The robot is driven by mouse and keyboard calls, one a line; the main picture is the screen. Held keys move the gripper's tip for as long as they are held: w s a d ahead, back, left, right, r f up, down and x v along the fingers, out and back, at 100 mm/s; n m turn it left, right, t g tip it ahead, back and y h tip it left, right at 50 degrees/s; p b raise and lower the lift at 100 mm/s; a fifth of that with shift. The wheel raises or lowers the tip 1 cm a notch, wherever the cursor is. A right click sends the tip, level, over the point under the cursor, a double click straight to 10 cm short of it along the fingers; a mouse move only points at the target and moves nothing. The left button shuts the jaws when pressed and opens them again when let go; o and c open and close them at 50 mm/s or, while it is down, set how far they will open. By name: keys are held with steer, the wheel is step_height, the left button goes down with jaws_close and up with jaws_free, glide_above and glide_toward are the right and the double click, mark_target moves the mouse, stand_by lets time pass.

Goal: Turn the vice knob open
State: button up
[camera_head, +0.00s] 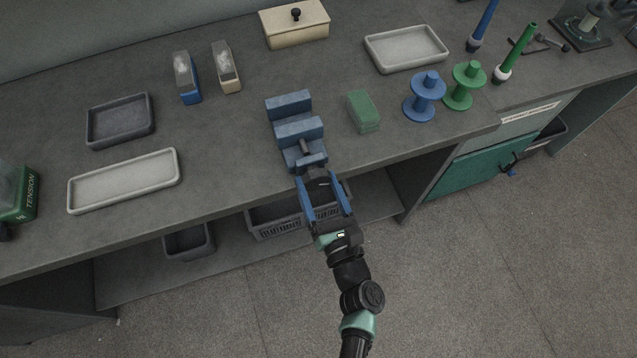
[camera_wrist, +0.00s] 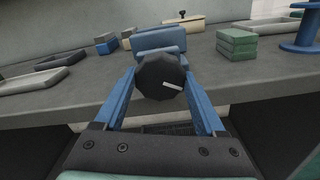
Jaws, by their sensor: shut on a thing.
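The blue vice (camera_head: 298,130) stands at the front edge of the bench in the head view, with its jaws apart from each other. It also shows behind the knob in the wrist view (camera_wrist: 158,38). The vice knob (camera_wrist: 161,84) is a dark, many-sided disc with a white mark pointing right and slightly down. In the head view the knob is hard to make out between my fingers. My gripper (camera_head: 318,180) reaches in from the front, and its blue fingers are shut on the knob, one on each side.
A green block (camera_head: 363,111) stands right of the vice, with a blue spool (camera_head: 424,98) and a green spool (camera_head: 464,86) beyond. A pale tray (camera_head: 124,181) lies to the left. Below the bench top are a grey crate (camera_head: 277,222) and a dark bin (camera_head: 188,242).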

steer(key=shift+n, duration=0.3)
steer(key=n+b, duration=0.4)
steer(key=shift+f, duration=0.2)
steer(key=n+b, duration=0.3)
steer(key=n, duration=0.1)
steer(key=shift+r, duration=0.1)
steer(key=shift+n, duration=0.4)
steer(key=o, duration=1.3)
steer(key=shift+r, duration=0.1)
steer(key=b+v, duration=0.1)
steer(key=v, duration=1.2)
steer(key=shift+b, duration=0.3)
